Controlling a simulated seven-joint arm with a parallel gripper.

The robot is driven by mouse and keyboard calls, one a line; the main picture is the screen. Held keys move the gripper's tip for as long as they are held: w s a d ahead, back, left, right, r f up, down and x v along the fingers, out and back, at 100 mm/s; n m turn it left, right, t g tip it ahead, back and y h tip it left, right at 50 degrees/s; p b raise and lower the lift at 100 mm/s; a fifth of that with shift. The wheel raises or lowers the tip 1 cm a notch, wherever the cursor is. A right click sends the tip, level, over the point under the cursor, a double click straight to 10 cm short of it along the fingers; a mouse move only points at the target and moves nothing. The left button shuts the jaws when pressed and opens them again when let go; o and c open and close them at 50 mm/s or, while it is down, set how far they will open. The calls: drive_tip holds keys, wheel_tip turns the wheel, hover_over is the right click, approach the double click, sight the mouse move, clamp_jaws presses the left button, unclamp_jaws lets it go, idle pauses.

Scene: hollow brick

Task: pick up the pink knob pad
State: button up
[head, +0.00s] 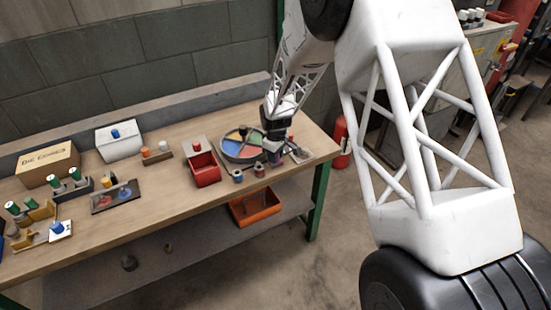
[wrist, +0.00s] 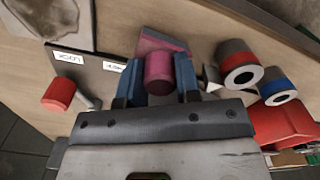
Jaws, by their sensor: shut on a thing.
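The pink knob pad (wrist: 158,73) is in the middle of the wrist view, a round pink knob on a darker pink flat pad. My gripper (wrist: 157,85) has its two blue fingers on either side of the knob, shut on it. In the head view my gripper (head: 275,150) points down at the right end of the workbench, beside the round tray. The pad is mostly hidden there by the fingers. I cannot tell whether the pad touches the bench or hangs just above it.
The round tray (head: 229,155) with coloured sectors and a red bin (head: 205,170) stand left of my gripper. Two ringed cylinders, red (wrist: 239,70) and blue (wrist: 277,88), are close by. A dark plate with white labels (wrist: 88,64) and a red knob (wrist: 62,94) lie on the other side.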

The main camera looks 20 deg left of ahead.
drive_tip(key=shift+r, duration=0.15)
drive_tip(key=shift+r, duration=0.85)
drive_tip(key=shift+s+d+r, duration=0.1)
drive_tip(key=shift+s+r, duration=0.05)
drive_tip(key=shift+r, duration=0.25)
drive_tip(key=shift+s+d+r, duration=0.1)
drive_tip(key=shift+s+r, duration=0.05)
drive_tip(key=shift+r, duration=0.25)
drive_tip(key=s+d+r, duration=0.1)
drive_tip(key=s+d, duration=0.6)
drive_tip(key=s, duration=0.6)
drive_tip(key=shift+s+d+r, duration=0.15)
drive_tip(key=shift+d+r, duration=0.05)
drive_tip(key=shift+d, duration=0.1)
